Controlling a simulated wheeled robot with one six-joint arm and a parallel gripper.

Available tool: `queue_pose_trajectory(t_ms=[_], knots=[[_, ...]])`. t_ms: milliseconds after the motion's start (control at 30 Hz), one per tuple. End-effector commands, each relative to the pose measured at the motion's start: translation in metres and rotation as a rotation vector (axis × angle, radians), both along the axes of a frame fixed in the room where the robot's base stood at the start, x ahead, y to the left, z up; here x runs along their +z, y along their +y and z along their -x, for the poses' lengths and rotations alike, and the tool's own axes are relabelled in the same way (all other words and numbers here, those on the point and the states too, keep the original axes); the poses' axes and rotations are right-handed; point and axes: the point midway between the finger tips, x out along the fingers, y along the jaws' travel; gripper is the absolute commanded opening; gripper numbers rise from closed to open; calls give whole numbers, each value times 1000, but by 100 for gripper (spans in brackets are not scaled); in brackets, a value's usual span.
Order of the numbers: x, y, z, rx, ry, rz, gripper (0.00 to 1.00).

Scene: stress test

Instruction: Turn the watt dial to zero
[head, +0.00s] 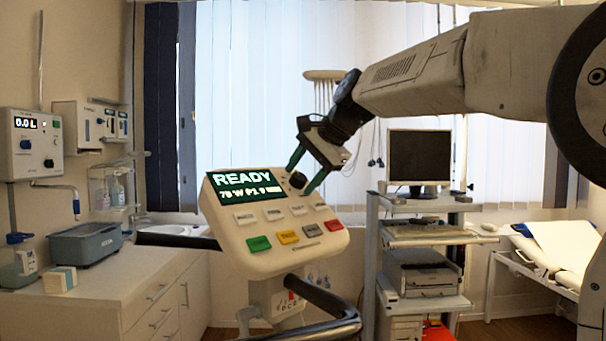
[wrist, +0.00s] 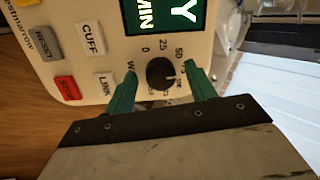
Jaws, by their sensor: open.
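The watt dial is a round black knob (wrist: 160,74) on the white console panel, ringed by printed numbers including 0, 25 and 50. In the head view the dial (head: 297,180) sits right of the console's screen (head: 243,184), which reads READY and 75 W. My gripper (head: 301,177) is open at the console's upper right, its green fingers on either side of the dial. In the wrist view the gripper (wrist: 159,88) also straddles the dial, with gaps between fingers and knob. Whether the fingertips touch the panel is unclear.
The console (head: 276,260) has white, green, yellow, grey and red buttons below the screen. Black handlebars (head: 318,310) curve in front of it. A cart (head: 420,207) with a monitor (head: 419,157) and printer stands to the right. A cabinet (head: 110,292) stands left.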

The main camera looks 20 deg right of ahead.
Motion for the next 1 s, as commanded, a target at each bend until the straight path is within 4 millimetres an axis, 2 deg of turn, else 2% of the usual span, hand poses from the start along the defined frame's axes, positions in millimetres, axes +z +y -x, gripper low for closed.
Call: queue_pose_trajectory(t_ms=[33, 167, 200, 633, 1000], knots=[[0, 0, 0, 0, 0, 0, 50], [0, 0, 0, 1, 0, 1, 14], [0, 0, 0, 1, 0, 1, 11], [1, 0, 0, 62, -19, 44, 11], [1, 0, 0, 297, -87, 214, 11]])
